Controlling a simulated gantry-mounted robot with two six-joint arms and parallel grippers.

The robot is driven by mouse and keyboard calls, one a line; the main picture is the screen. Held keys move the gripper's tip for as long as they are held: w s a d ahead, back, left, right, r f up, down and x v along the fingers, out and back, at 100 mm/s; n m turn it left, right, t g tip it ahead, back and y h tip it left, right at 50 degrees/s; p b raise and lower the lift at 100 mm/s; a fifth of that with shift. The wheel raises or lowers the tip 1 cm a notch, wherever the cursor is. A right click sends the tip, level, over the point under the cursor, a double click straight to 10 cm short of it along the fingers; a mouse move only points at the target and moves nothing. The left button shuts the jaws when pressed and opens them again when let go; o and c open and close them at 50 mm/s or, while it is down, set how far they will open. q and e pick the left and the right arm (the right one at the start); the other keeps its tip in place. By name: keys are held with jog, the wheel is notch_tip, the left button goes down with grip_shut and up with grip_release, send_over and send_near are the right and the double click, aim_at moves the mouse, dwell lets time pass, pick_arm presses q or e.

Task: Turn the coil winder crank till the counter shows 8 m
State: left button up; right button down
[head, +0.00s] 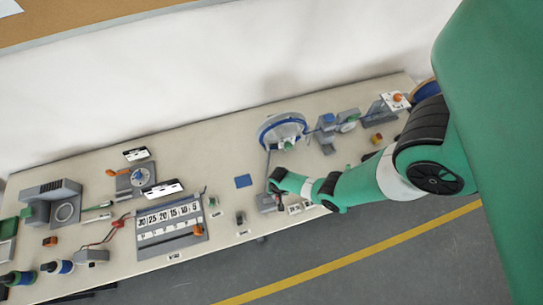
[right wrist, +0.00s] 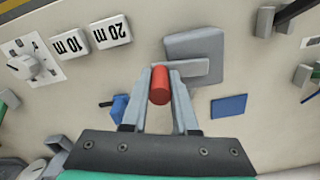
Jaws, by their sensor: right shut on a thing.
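My right gripper (right wrist: 160,88) is shut on a red cylindrical handle (right wrist: 159,85), which shows between its two fingertips in the right wrist view. A grey block with a flat plate (right wrist: 190,45) lies right beside the fingertips. In the head view my right gripper (head: 276,184) is low over the bench near that grey block (head: 266,201), and the handle is hidden there. A blue-rimmed reel (head: 283,130) stands behind the gripper. No counter reading is legible. My left gripper is in neither view.
Tiles marked 10 m (right wrist: 70,43) and 20 m (right wrist: 110,32) lie near the grey block. A blue pad (head: 243,181) lies flat to the gripper's left. A numbered board (head: 170,225) is farther left. Grey fixtures (head: 325,137) stand right of the reel. The bench's back middle is clear.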

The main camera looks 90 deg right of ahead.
jog(key=shift+s+a+m, duration=0.1)
jog(key=shift+a+m, duration=0.35)
jog(key=shift+m, duration=0.55)
jog(key=c, duration=0.7)
grip_release()
